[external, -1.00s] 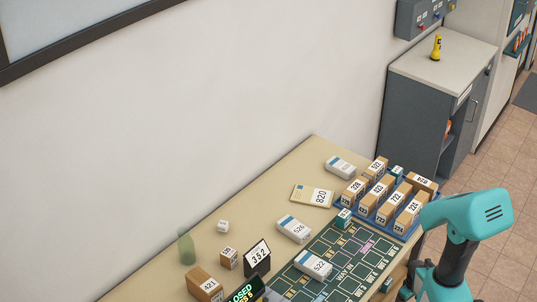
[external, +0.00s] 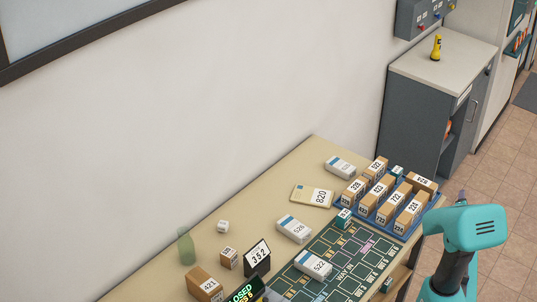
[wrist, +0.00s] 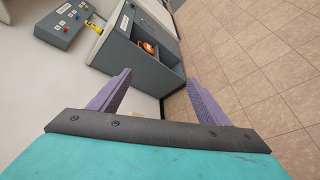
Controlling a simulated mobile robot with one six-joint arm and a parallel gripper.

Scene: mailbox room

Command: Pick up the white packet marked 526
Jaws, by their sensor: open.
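The white packet marked 526 (external: 293,229) lies flat on the wooden table, left of the dark green mat and below the packet marked 820. In the external view my gripper (external: 462,196) shows only in part, behind my teal arm, to the right of the table and well apart from the packet. In the wrist view my gripper (wrist: 158,98) has its two purple fingers spread wide with nothing between them. The packet is not in the wrist view, which faces the grey cabinet (wrist: 140,62) and the tiled floor.
A similar white packet marked 522 (external: 313,265) lies on the green mat (external: 345,262). A flat packet marked 820 (external: 312,195) and another white packet (external: 340,167) lie further back. A blue tray (external: 364,215) holds several boxes.

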